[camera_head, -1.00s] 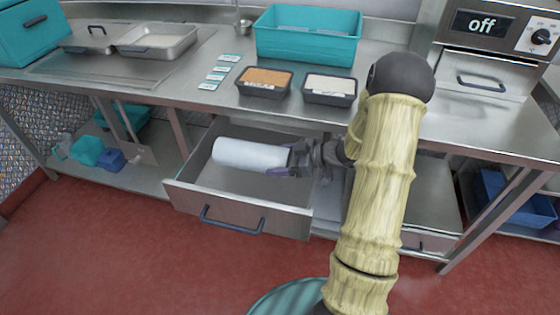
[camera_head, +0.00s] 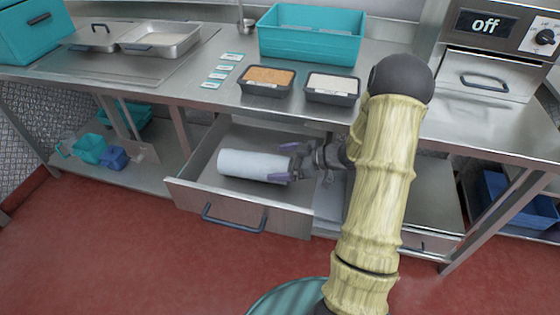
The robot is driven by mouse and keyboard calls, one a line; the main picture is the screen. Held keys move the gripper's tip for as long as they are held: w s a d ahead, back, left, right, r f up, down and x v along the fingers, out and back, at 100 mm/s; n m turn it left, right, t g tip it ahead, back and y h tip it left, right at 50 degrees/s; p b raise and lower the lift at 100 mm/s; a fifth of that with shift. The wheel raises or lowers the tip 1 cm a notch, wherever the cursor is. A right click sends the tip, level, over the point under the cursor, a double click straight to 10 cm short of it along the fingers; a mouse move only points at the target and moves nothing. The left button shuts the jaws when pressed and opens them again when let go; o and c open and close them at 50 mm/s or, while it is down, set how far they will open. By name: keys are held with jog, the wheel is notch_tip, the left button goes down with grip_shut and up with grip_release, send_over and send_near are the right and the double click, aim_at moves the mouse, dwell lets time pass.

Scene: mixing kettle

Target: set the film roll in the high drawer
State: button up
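The white film roll (camera_head: 252,165) lies on its side inside the open drawer (camera_head: 238,213) under the counter. The drawer is pulled out toward me, with a dark bar handle on its front. My gripper (camera_head: 287,162) is at the right end of the roll, inside the drawer's right side. Its purple-tipped fingers are spread apart, one above and one below the roll's end. It looks open, and the roll appears to rest on the drawer floor.
A steel counter (camera_head: 200,98) runs above the drawer, with a teal bin (camera_head: 310,40) and two dark food trays on it. A lower drawer (camera_head: 430,241) is to the right. Red floor lies free in front.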

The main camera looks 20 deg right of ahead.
jog(key=shift+r, duration=0.55)
jog(key=p+v, duration=0.1)
jog(key=v, duration=1.1)
jog(key=shift+p, duration=0.3)
jog(key=shift+a+r, duration=0.1)
jog(key=w+a+r+m+t+h, duration=0.2)
jog(key=w+a+r+m+h, duration=0.1)
jog(key=w+h, duration=0.45)
jog(key=s+a+m+g+h, duration=0.1)
jog(key=s+a+m+g, duration=0.1)
jog(key=s+a, duration=0.2)
jog(key=s+a+m+g+h, duration=0.1)
jog(key=s+a+m+g, duration=0.2)
jog(key=s+a, duration=0.2)
jog(key=s+a+m+g+h, duration=0.1)
jog(key=s+a, duration=0.4)
jog(key=s, duration=0.5)
jog(key=shift+f+m+g+h, duration=0.25)
jog(key=shift+f+m+g, duration=0.05)
jog(key=shift+m+g, duration=0.45)
